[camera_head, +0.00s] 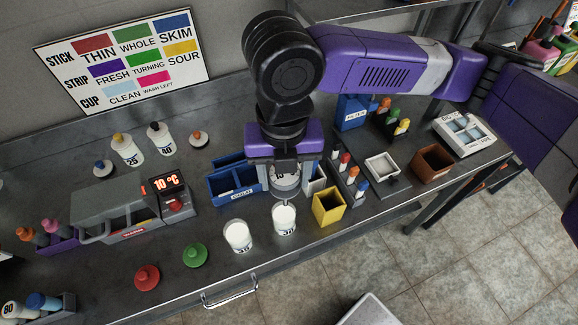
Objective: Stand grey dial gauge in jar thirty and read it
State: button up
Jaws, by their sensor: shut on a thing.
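My gripper (285,173) points down over the bench and is shut on the grey dial gauge (285,184), whose round pale face shows between the fingers. The gauge's stem is hard to make out. An open jar of white liquid (284,217) stands just in front of and below the gripper; its partly visible label seems to read 30. I cannot tell whether the gauge touches this jar. A second open jar of white liquid (238,235) stands to its left, its label too small to read surely.
A blue divided bin (232,181) stands close left of the gripper, a yellow box (328,206) to the right. A red display unit (171,186) reads 10 °C. Red (147,278) and green (194,255) lids lie at the front. Jars marked 25 (127,149) and 40 (160,139) stand behind.

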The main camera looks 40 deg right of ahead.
aim_at(284, 205)
jog(key=shift+w+a+n, duration=0.1)
jog(key=shift+w+n, duration=0.1)
jog(key=shift+n, duration=0.4)
jog(key=shift+f, duration=0.15)
jog(key=shift+f+b, duration=5.3)
jog(key=shift+f, duration=0.85)
jog(key=o, duration=1.6)
jog(key=shift+r, duration=3.9)
